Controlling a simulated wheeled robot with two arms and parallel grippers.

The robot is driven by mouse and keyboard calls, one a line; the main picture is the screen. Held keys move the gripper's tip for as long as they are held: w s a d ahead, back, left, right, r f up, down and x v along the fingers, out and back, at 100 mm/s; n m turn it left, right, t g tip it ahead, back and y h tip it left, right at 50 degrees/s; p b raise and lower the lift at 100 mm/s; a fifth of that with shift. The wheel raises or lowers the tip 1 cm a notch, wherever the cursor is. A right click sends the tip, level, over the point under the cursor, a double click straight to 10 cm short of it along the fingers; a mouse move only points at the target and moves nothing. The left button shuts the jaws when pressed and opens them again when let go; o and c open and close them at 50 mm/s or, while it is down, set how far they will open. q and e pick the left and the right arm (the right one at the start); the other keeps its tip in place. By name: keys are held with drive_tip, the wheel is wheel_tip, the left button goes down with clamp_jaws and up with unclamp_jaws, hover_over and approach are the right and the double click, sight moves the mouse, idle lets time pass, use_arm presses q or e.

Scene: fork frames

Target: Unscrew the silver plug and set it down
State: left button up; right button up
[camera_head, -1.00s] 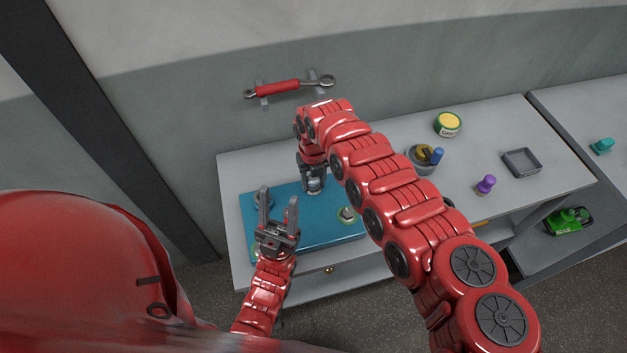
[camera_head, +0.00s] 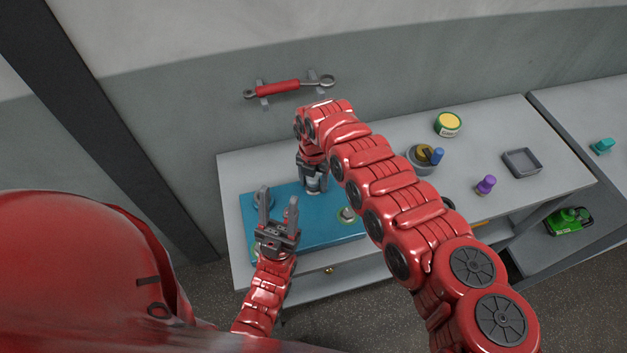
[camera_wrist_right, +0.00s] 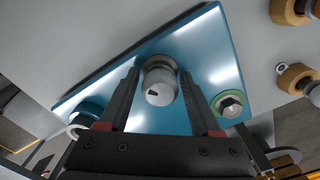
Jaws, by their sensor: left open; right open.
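The silver plug (camera_wrist_right: 160,82) is a round metal piece with a small dark slot, standing on the blue plate (camera_wrist_right: 200,45). My right gripper (camera_wrist_right: 159,74) is open, with one finger on each side of the plug; I cannot tell whether either touches it. In the head view my right gripper (camera_head: 313,182) reaches down to the back of the blue plate (camera_head: 320,232) and largely hides the plug. My left gripper (camera_head: 278,198) is open and empty, its fingers pointing up in front of the plate's left part.
A hex bolt in a green ring (camera_head: 347,214) is on the plate; it also shows in the wrist view (camera_wrist_right: 231,106). To the right stand a grey pot (camera_head: 420,163), a yellow-topped tin (camera_head: 447,124), a purple knob (camera_head: 486,184) and an empty grey tray (camera_head: 522,162).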

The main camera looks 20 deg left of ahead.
drive_tip(key=shift+c, duration=0.3)
drive_tip(key=c, duration=0.7)
drive_tip(key=n, duration=0.6)
drive_tip(key=shift+n, duration=0.6)
drive_tip(key=o, duration=0.8)
drive_tip(key=shift+c, duration=0.2)
drive_tip(key=m, duration=0.7)
